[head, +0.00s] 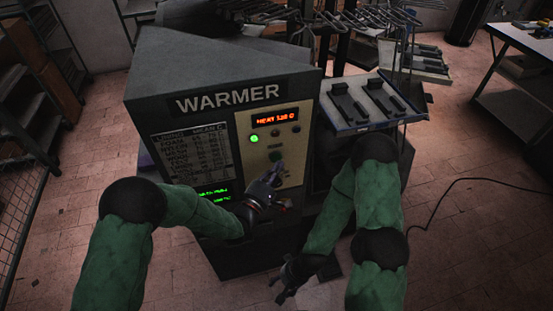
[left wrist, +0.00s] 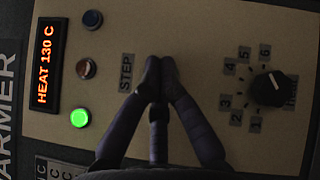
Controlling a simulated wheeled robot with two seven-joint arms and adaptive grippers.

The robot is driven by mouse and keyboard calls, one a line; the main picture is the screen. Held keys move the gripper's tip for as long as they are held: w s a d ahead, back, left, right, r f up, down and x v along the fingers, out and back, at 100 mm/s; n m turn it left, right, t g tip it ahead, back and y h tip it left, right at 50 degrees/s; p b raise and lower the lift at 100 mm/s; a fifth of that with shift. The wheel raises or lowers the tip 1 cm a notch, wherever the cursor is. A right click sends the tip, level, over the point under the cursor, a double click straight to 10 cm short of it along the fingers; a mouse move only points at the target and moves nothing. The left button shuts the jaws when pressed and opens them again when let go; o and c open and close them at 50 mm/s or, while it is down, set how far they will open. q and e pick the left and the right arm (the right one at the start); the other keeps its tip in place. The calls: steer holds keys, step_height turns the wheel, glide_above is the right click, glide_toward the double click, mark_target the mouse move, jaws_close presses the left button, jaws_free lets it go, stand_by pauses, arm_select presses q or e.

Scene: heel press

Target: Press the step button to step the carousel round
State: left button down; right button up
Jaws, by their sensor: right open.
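The WARMER cabinet (head: 180,82) has a cream control panel (head: 302,112), also seen in the left wrist view (left wrist: 205,30). A dark green round button (head: 276,156) is on it; in the left wrist view my fingertips cover the spot beside the STEP label (left wrist: 126,72). My left gripper (head: 277,169) is shut and empty, its tips (left wrist: 160,65) at the button; I cannot tell whether they touch it. My right gripper (head: 285,284) is open and empty, low in front of the cabinet. What looks like the carousel, with trays (head: 385,123) of black parts, is at right.
A lit display (left wrist: 45,65) reads HEAT 130 C, near a glowing green lamp (left wrist: 80,118). A numbered knob (left wrist: 272,88) sits on the panel beyond the fingers. A rack (head: 30,100) stands left, a workbench (head: 530,40) right. A cable (head: 440,200) crosses the open floor.

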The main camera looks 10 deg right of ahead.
arm_select(q)
steer(key=shift+w, duration=0.3)
